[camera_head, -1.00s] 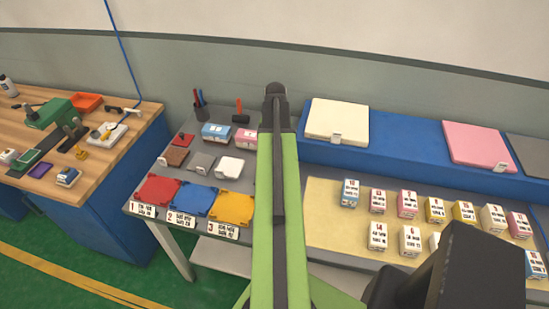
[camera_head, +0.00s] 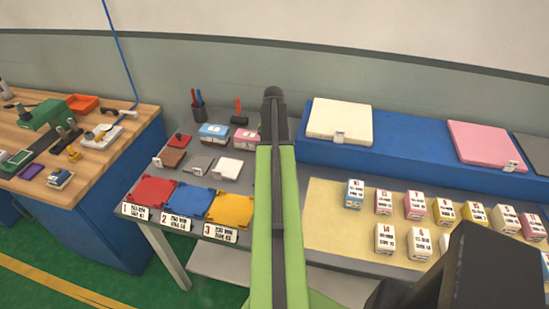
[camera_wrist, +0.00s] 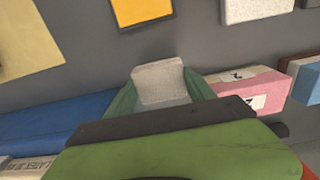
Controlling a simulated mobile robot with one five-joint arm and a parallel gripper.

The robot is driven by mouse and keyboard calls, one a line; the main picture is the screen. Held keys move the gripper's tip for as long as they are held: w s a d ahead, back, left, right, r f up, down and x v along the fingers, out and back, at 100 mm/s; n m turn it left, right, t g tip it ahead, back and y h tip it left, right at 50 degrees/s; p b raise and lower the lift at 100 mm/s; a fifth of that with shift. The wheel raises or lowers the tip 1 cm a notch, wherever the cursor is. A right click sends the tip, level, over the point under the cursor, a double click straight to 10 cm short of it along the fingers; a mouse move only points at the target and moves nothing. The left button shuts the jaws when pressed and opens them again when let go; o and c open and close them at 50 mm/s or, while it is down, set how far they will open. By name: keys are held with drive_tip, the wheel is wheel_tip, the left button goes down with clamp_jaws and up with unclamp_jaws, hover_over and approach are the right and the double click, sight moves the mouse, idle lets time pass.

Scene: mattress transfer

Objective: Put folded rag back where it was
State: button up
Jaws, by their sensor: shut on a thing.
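In the wrist view my gripper (camera_wrist: 163,92) is shut on a pale grey, cloth-like piece, which looks like the folded rag (camera_wrist: 159,80). Its two green fingers stand at the sides of the piece, and their near part is hidden by my own green and black link. The held piece is above a grey tabletop. In the head view my arm hides the gripper and the rag.
The grey table (camera_head: 150,226) holds red (camera_head: 153,191), blue (camera_head: 189,200) and yellow (camera_head: 230,209) tiles. Numbered boxes stand on a beige mat (camera_head: 322,222). A blue platform (camera_head: 400,150) carries cream and pink pads.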

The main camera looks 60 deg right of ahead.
wheel_tip(320, 180, down, 3)
drive_tip(key=shift+f+b, duration=0.2)
drive_tip(key=shift+b, duration=0.95)
drive_tip(key=shift+r, duration=0.25)
drive_tip(key=shift+f, duration=0.2)
drive_tip(key=o, duration=1.3)
drive_tip(key=shift+r, duration=0.1)
wheel_tip(320, 180, up, 12)
drive_tip(key=p, duration=1.2)
drive_tip(key=shift+r+p, duration=0.2)
drive_tip(key=shift+p, duration=0.2)
drive_tip(key=shift+f, duration=0.1)
drive_tip(key=shift+a, duration=0.1)
